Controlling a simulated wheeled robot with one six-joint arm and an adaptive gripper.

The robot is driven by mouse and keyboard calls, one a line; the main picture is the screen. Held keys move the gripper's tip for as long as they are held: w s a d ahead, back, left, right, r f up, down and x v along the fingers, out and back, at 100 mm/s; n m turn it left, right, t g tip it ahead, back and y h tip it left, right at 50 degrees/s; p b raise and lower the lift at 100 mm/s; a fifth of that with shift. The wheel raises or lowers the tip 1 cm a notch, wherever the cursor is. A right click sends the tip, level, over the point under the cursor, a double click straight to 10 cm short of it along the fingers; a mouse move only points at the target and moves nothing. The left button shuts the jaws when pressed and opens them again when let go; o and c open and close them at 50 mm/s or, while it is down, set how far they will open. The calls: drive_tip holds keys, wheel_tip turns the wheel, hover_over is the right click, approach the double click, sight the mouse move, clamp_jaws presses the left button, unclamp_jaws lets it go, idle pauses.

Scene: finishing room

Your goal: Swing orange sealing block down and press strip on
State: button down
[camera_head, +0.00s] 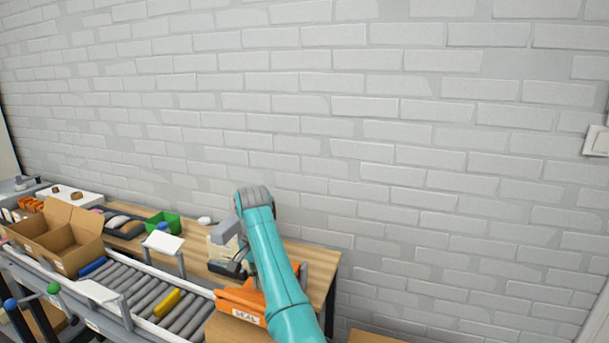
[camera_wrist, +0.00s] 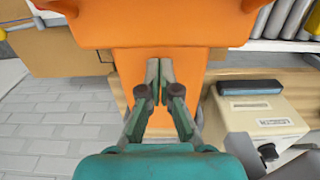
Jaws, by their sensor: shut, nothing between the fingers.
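The orange sealing block (camera_head: 239,298), marked SEAL, sits at the near right end of the roller line, partly hidden by my teal arm. In the wrist view a wide orange body (camera_wrist: 160,25) fills the top, with a narrower orange part running below it. My gripper (camera_wrist: 157,68) is shut and empty, its fingertips together over that narrower part. I cannot tell whether they touch it. A tan carton (camera_head: 228,331) shows under the block in the head view. I cannot make out a sealing strip on it.
A cream box (camera_wrist: 266,120) with a dark bar (camera_wrist: 249,87) stands to the right of my gripper. The roller line (camera_head: 150,291) carries a yellow piece (camera_head: 167,302). An open cardboard box (camera_head: 66,240) and a green bin (camera_head: 164,222) stand left. A brick wall is behind the bench.

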drive_tip(key=shift+f, duration=1.2)
idle(1.4)
drive_tip(key=shift+r, duration=3.6)
